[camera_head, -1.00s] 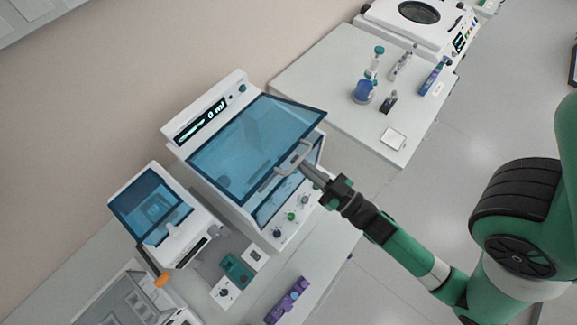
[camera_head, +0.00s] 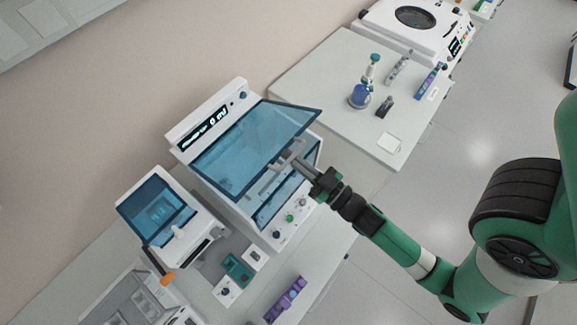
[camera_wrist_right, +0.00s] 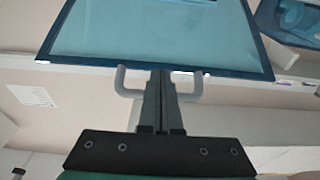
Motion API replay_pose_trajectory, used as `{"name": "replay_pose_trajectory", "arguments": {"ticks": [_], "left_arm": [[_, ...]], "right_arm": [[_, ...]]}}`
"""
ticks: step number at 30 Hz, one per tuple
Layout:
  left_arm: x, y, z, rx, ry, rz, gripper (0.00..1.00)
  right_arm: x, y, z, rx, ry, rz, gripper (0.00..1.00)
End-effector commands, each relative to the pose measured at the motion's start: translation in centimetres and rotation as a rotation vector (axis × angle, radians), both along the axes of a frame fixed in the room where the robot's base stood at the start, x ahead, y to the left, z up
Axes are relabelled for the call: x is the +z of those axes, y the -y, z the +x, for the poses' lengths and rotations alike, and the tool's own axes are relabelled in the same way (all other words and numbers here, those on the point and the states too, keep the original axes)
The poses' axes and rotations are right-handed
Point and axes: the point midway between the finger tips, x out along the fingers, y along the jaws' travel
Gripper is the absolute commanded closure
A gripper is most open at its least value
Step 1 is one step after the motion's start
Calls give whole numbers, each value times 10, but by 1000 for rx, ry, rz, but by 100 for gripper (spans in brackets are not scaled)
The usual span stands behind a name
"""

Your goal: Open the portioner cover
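The portioner (camera_head: 291,233) is a white box with a lit display and knobs. Its tinted blue, dark-framed cover (camera_head: 250,140) is tilted out from the front, with a gap showing beneath its lower edge. A grey U-shaped handle (camera_head: 273,167) is on that edge. My right gripper (camera_head: 293,157) is at the handle. In the right wrist view its two fingers (camera_wrist_right: 161,85) are nearly together, crossing the handle bar (camera_wrist_right: 130,93) between its two ends, with the cover (camera_wrist_right: 155,30) beyond. The fingers hide the bar's middle. My left gripper is not in view.
A smaller white device with a blue window (camera_head: 158,212) stands left of the portioner. A teal block (camera_head: 237,268) and a purple rack (camera_head: 286,300) lie in front. The right-hand table (camera_head: 318,85) holds a blue flask (camera_head: 360,96) and several small items.

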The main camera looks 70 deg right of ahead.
Motion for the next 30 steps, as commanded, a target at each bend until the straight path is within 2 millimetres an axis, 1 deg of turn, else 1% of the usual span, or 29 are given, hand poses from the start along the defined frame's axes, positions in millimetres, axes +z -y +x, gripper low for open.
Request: {"name": "replay_pose_trajectory", "arguments": {"ticks": [5, 21, 24, 30], "left_arm": [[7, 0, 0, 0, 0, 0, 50], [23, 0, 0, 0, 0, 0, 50], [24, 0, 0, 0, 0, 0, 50], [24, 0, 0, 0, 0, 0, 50]], "right_arm": [[-2, 6, 15, -5, -20, 7, 100], [9, 18, 54, -4, -15, 5, 100], [10, 19, 59, -4, -14, 5, 100], [10, 19, 60, -4, -14, 5, 100]]}}
